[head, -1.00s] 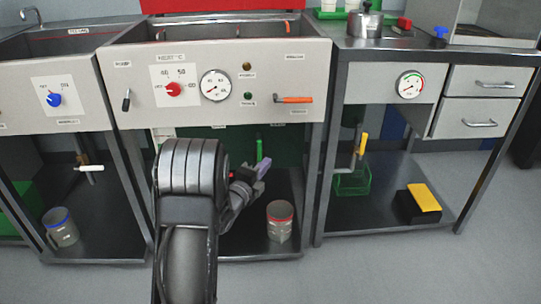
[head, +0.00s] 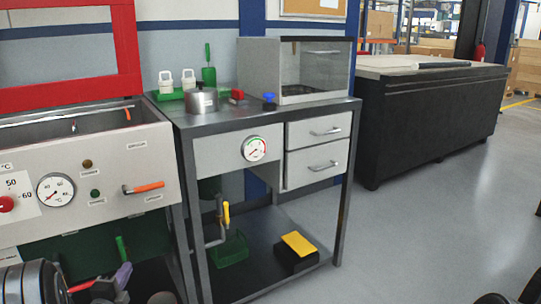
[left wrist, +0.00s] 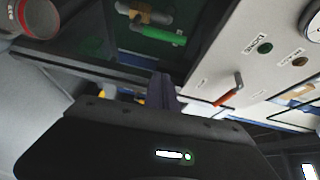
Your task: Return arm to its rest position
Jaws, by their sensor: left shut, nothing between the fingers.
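My left arm shows at the lower left corner of the head view, with my left gripper (head: 121,277) low in front of the sink bench's open lower space. Its purple-grey fingers are together with nothing between them. In the left wrist view the shut fingers (left wrist: 165,92) point up the picture, toward the underside of the bench. They appear to touch nothing. My right gripper cannot be made out; only dark rounded parts show at the bottom right edge of the head view.
The sink bench panel (head: 95,205) has an orange-handled lever (head: 148,187). Beside it stands a workbench (head: 225,121) with drawers, a pot (head: 201,101) and a clear-fronted box (head: 315,72). A yellow-topped block (head: 299,243) lies on its shelf. Floor (head: 430,225) at right is open.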

